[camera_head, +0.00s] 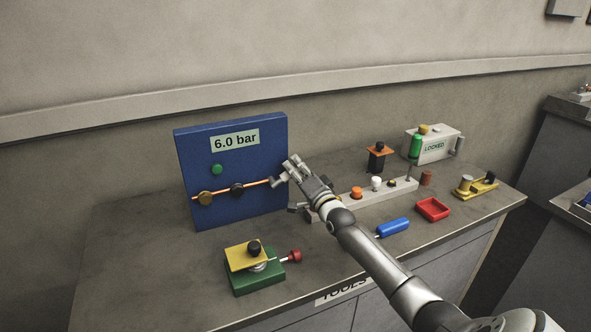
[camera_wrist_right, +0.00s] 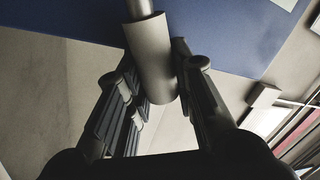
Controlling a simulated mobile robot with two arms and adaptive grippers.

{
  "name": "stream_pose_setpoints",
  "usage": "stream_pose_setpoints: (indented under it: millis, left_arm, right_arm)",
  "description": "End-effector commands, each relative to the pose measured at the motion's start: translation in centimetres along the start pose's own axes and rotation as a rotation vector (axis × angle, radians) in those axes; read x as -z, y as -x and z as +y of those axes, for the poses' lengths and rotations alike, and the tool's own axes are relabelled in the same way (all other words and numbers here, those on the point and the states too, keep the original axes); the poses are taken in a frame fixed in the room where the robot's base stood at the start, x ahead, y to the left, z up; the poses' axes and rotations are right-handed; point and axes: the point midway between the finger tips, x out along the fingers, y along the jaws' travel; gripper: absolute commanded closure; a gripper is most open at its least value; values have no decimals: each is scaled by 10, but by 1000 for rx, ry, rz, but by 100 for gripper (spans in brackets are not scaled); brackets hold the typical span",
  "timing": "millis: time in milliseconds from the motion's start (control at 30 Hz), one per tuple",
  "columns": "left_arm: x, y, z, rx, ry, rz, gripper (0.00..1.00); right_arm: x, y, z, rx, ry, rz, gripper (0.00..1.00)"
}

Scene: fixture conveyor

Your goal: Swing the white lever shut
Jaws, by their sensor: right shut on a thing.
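The blue panel (camera_head: 230,170) stands upright on the bench and bears a "6.0 bar" label. A copper pipe (camera_head: 222,191) runs across its front. The white lever (camera_wrist_right: 152,60) shows in the right wrist view as a pale cylinder on a thinner metal rod, in front of the blue panel. My right gripper (camera_head: 284,175) is at the panel's right edge, by the pipe's right end. In the right wrist view its fingers (camera_wrist_right: 158,85) lie on both sides of the lever. In the head view the gripper hides most of the lever. My left gripper is not in view.
A green block with a yellow top (camera_head: 246,256) stands at the front left. A grey rail with several knobs (camera_head: 345,199) lies beyond my right arm. A blue-handled tool (camera_head: 393,227), a red tray (camera_head: 432,209) and a yellow clamp (camera_head: 477,188) lie to the right.

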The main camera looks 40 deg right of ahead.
Motion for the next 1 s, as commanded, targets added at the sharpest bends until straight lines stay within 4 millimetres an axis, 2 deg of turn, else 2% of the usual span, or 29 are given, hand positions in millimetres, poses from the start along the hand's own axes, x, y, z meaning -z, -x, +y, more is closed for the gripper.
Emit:
stream_pose_setpoints:
  millis: [133, 167, 300, 733, 867, 1000]
  left_arm:
    - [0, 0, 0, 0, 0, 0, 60]
    - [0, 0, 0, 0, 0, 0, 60]
    - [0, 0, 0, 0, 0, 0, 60]
    - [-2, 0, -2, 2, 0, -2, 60]
    - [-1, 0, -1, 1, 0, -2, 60]
    - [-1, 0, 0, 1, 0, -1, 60]
  right_arm:
    - [0, 0, 1, -2, -7, 0, 100]
    - [0, 0, 1, -2, -7, 0, 73]
    - [0, 0, 1, -2, -5, 0, 55]
    - [-1, 5, 1, -1, -3, -1, 54]
    - [-1, 18, 1, -2, -3, -2, 54]
    - [-2, 39, 2, -3, -3, -3, 54]
